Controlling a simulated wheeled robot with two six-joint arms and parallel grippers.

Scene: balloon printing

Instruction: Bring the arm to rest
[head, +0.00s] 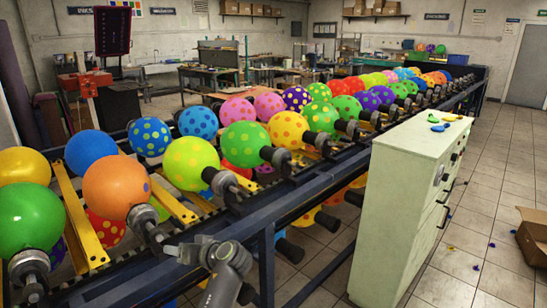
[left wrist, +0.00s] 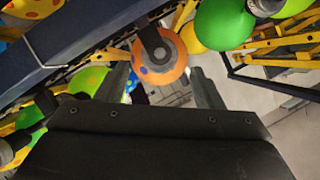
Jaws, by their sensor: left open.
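My left gripper (head: 188,252) is in the lower middle of the head view, in front of the near rail of the balloon rack. The left wrist view shows its two dark fingers (left wrist: 160,70) spread apart with nothing held between them. Beyond the fingers is an orange balloon with a few dark dots (left wrist: 160,58) on a grey holder. It appears to be the orange balloon (head: 115,187) near the left of the head view; the gripper looks apart from it. My right gripper is not in view.
The rack (head: 262,232) carries rows of coloured balloons from front left to far right. A green cabinet (head: 405,200) stands to its right with small balloons (head: 438,128) on top. A cardboard box (head: 532,240) lies at the right edge. Tiled floor (head: 485,225) is mostly clear.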

